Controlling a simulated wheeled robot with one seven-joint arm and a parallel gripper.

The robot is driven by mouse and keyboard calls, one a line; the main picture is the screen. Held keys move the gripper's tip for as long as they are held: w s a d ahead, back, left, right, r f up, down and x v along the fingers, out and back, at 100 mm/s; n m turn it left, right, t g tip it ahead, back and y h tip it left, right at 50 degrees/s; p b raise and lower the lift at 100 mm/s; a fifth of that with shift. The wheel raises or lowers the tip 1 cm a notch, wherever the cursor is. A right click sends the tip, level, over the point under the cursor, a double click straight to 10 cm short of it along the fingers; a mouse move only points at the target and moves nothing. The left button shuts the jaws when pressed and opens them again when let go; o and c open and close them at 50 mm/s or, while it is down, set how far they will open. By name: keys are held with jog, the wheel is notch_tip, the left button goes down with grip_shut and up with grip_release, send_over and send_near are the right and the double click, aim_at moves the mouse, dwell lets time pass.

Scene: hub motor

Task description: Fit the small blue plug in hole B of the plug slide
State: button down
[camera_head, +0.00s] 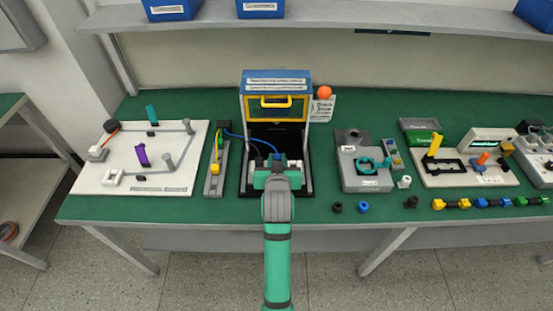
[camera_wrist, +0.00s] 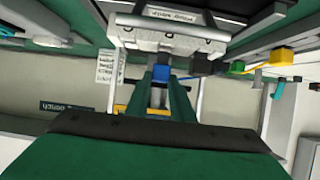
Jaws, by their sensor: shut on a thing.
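The white plug slide (camera_wrist: 165,35) with its label lies across the upper middle of the wrist view, in the open frame (camera_head: 309,165) with the yellow handle. My gripper (camera_head: 272,168) reaches into this frame from the front. I cannot make out hole B or how deep the plug sits.
A thin blue cable (camera_head: 238,136) runs from the narrow grey fixture (camera_head: 212,180) toward my gripper. A white board (camera_head: 120,172) stands left and a grey fixture (camera_head: 364,180) right. A loose dark cap (camera_head: 337,207) and blue cap (camera_head: 363,207) lie near the front edge.

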jog(key=shift+f, duration=0.9)
dwell(0.3)
jog(key=c, duration=1.5)
grip_release()
jog(key=shift+o, duration=0.2)
jog(key=v, duration=1)
jog(key=shift+s+r, duration=0.15)
jog(key=shift+s, duration=0.15)
jog(key=s+f+t, duration=0.1)
jog(key=s+f, duration=0.5)
jog(key=s, duration=0.7)
jog(key=s+f+t, duration=0.1)
jog(key=s+f, duration=0.5)
jog(key=s, duration=0.6)
jog(key=v, duration=1.1)
jog(key=shift+s+a+r+t, duration=0.2)
jog(key=shift+s+r+t, duration=0.1)
jog(key=shift+r, duration=0.05)
